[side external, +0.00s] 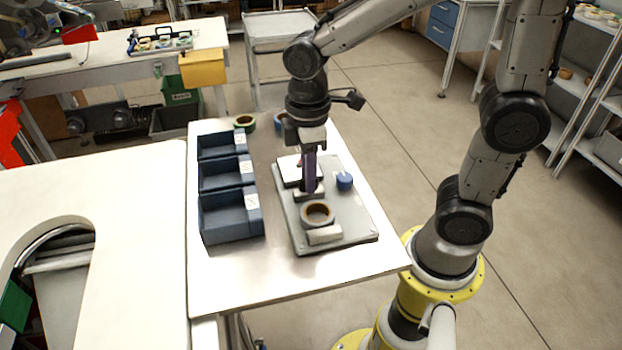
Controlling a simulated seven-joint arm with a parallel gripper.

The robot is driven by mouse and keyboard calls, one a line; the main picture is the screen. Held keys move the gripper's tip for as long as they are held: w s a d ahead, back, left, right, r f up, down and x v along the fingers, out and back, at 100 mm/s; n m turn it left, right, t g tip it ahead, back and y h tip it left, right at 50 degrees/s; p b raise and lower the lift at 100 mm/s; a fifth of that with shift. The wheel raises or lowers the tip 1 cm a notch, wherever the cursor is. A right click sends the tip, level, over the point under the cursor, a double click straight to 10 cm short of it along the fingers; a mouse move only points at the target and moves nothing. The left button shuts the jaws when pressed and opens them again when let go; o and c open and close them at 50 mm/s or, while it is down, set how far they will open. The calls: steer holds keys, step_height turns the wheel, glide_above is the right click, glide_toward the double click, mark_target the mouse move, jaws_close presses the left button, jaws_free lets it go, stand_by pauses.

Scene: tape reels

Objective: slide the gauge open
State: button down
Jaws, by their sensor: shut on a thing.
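The gauge is a grey plate (348,218) lying on the white table, with a pale block (324,235) at its near end and a pale raised part (290,170) farther back. A brown tape reel (317,213) lies flat on the plate, just behind the near block. My gripper (309,187) points down over the middle of the plate, behind the reel. It is shut on the gauge's slider, which is small and mostly hidden by the fingers. A blue round piece (344,181) sits on the plate to the right of my gripper.
Three dark blue bins (232,226) stand in a row left of the gauge, with white labels. A green-rimmed reel (245,122) and a blue reel (280,121) lie at the table's far end. The table's near end (290,278) is clear.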

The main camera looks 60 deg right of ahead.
steer(key=shift+w+d+r, duration=0.1)
steer(key=shift+w+d, duration=0.05)
steer(key=shift+w, duration=0.1)
steer(key=c, duration=0.8)
jaws_free()
step_height(320, 180, up, 14)
steer(key=shift+s, duration=0.1)
